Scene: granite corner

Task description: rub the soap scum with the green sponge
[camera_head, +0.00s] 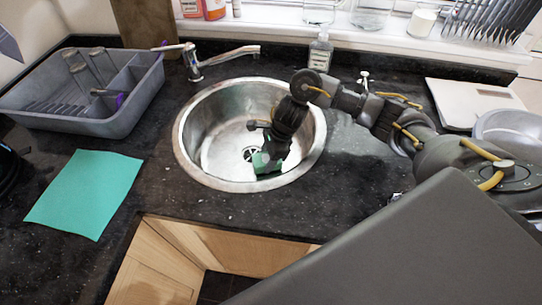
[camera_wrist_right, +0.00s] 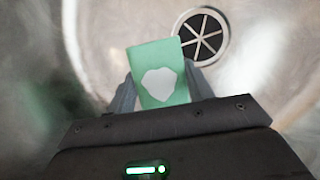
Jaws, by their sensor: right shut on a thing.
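The green sponge (camera_wrist_right: 157,62) is held between the two fingers of my right gripper (camera_wrist_right: 160,88). It has a pale, roughly heart-shaped patch on its face. In the head view my right gripper (camera_head: 270,148) reaches down into the round steel sink (camera_head: 222,108), and the sponge (camera_head: 265,164) shows low in the basin beside the drain. I cannot tell whether the sponge touches the steel. The basin surface looks hazy and pale in the wrist view, but I cannot make out a clear soap scum patch. My left gripper is not in view.
A drain (camera_wrist_right: 201,37) lies just beyond the sponge. The tap (camera_head: 222,57) stands behind the sink. A grey dish tub (camera_head: 75,124) and a flat green cloth (camera_head: 85,192) are left of it. A soap bottle (camera_head: 320,53) and a pale scale (camera_head: 470,98) stand behind and right.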

